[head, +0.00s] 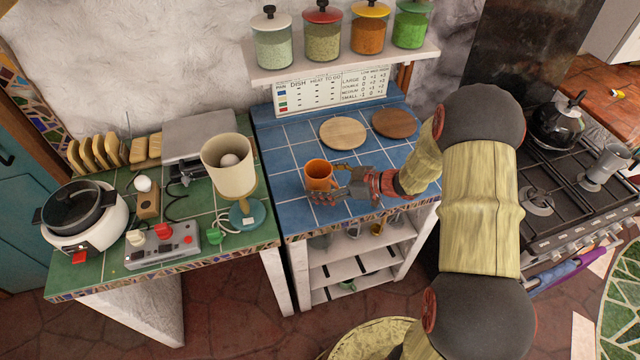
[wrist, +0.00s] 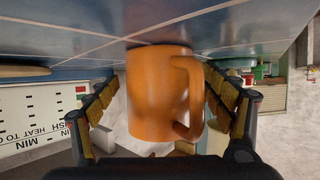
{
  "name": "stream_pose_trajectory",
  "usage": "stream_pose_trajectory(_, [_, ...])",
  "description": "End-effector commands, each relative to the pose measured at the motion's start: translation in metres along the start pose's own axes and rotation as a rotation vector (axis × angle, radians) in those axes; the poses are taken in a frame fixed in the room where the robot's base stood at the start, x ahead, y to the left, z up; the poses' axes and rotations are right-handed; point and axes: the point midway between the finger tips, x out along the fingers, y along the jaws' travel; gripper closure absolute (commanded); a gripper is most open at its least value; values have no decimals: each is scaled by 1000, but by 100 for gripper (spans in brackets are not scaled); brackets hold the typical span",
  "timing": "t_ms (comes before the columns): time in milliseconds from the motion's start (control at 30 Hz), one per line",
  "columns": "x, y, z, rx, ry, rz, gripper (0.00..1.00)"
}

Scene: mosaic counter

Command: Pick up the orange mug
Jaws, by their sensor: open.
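The orange mug (head: 318,174) stands on the blue tiled counter (head: 290,215), near its left side. In the wrist view the mug (wrist: 155,95) fills the middle, with its handle on the right, and the picture appears upside down. My gripper (head: 330,188) is at the mug from the right in the head view. In the wrist view my gripper (wrist: 160,108) is open, with one padded finger on each side of the mug. A gap shows on the left between finger and mug; on the right the finger is close to the handle, and I cannot tell whether it touches.
Two round wooden boards (head: 343,133) lie behind the mug. A lamp (head: 230,170) stands on the green tiled counter (head: 110,285) to the left. A shelf with several jars (head: 322,35) hangs above. A stove (head: 560,190) is at the right.

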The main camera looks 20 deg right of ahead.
Motion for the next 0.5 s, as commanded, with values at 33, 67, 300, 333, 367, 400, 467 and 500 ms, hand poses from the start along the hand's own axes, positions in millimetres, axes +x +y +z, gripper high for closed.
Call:
stream_pose_trajectory(33, [1,0,0,0,0,0,19])
stream_pose_trajectory(67, [1,0,0,0,0,1,19])
stream_pose_trajectory(300, [1,0,0,1,0,1,24])
stream_pose_trajectory(333, [1,0,0,1,0,1,25])
stream_pose_trajectory(367, [1,0,0,1,0,1,27])
stream_pose_trajectory(400, [1,0,0,1,0,1,29])
stream_pose_trajectory(467, [1,0,0,1,0,1,33])
stream_pose_trajectory(500, [1,0,0,1,0,1,35])
